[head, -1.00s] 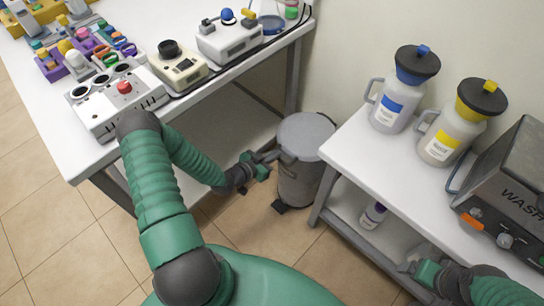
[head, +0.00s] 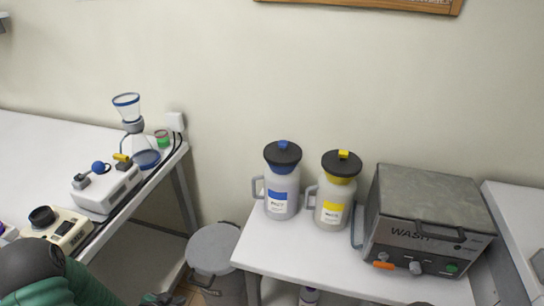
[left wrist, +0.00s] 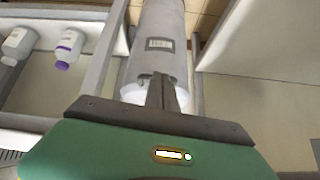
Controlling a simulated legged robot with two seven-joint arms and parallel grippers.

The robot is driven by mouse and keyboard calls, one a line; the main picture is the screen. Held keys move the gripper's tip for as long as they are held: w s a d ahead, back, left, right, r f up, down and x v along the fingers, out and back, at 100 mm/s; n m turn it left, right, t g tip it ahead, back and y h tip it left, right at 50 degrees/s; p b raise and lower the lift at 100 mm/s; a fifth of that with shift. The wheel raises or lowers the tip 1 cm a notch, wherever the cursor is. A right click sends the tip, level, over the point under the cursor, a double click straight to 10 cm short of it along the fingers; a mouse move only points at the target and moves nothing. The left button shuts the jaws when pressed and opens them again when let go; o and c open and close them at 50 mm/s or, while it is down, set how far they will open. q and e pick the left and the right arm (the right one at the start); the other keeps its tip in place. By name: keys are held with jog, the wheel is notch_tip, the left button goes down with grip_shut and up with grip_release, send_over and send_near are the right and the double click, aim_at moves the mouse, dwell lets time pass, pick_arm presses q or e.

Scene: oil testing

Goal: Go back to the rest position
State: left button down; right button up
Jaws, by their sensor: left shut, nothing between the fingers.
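My left gripper (head: 160,299) shows only at the bottom edge of the head view, cut off by the frame, to the left of the white table. In the left wrist view its fingers (left wrist: 158,82) are together, with nothing between them. They overlap the grey pedal bin (left wrist: 160,20) in that view; I cannot tell the gap. My left arm's green links and dark joint fill the lower left corner of the head view.
The bin (head: 213,246) stands between the left bench (head: 40,135) and the white table (head: 275,248). On the table are a blue-labelled jug (head: 282,187), a yellow-labelled jug (head: 334,194) and a grey wash machine (head: 430,215). Bottles (left wrist: 69,48) stand on a lower shelf.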

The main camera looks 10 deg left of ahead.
pick_arm(q)
jog(key=s+d+r+n+g+y, duration=0.1)
jog(key=s+d+r+n+g, duration=0.1)
jog(key=s+d+r, duration=0.4)
jog(key=s+d+r+n+g, duration=0.1)
jog(key=s+d+r+g, duration=0.2)
jog(key=d+r, duration=0.6)
jog(key=w+p+v, duration=0.2)
jog(key=p+v, duration=0.7)
jog(key=w+r+p+v, duration=0.1)
jog(key=w+p+v, duration=0.1)
jog(key=p+v, duration=0.8)
jog(key=shift+d+r, duration=0.2)
jog(key=shift+r, duration=0.2)
jog(key=shift+w, duration=0.1)
